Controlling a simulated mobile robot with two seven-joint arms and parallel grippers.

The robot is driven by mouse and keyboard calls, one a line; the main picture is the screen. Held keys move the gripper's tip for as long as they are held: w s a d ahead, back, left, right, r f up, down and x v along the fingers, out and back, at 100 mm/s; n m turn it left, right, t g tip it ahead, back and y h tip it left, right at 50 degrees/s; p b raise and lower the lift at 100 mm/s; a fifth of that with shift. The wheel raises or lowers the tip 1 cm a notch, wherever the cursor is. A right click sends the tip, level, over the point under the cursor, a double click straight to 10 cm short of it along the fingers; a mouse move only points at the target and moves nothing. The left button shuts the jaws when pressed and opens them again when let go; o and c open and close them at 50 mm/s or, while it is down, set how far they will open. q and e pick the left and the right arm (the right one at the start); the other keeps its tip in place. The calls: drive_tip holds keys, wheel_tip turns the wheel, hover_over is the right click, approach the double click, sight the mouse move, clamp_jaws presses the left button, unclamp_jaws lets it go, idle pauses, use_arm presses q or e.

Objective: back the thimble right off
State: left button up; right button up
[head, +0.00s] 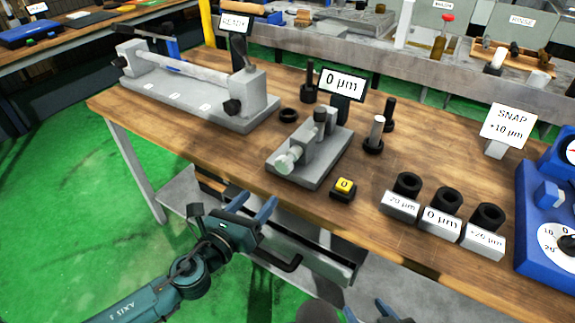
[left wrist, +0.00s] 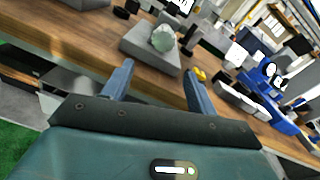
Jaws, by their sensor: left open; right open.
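The thimble (head: 288,161) is a pale metal knob at the near left end of a grey gauge fixture (head: 313,150) on the wooden bench. In the left wrist view the thimble (left wrist: 163,38) faces me, beyond and between my finger tips. A display (head: 342,83) behind the fixture reads 0 µm. My left gripper (head: 254,203) is open and empty, in front of the bench edge and apart from the thimble. Its two fingers (left wrist: 157,74) point towards the bench in the left wrist view. My right gripper (head: 367,311) is open, and only its finger tips show at the bottom edge.
A black block with a yellow 0 button (head: 343,188) sits right of the fixture. Labelled blocks holding black rings (head: 441,220) stand further right, by a blue device (head: 545,215). Dark posts stand behind the fixture. A drawer (head: 300,255) juts below the bench.

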sight(281, 167)
use_arm(q)
drive_tip(key=m, duration=0.2)
drive_tip(key=w+r+m, duration=0.1)
drive_tip(key=m, duration=0.1)
drive_tip(key=shift+w+h, duration=0.1)
drive_tip(key=shift+h, duration=0.3)
drive_tip(key=x, duration=1.3)
drive_tip(key=shift+r, duration=0.25)
drive_tip(key=c, duration=1)
drive_tip(key=shift+o, duration=0.2)
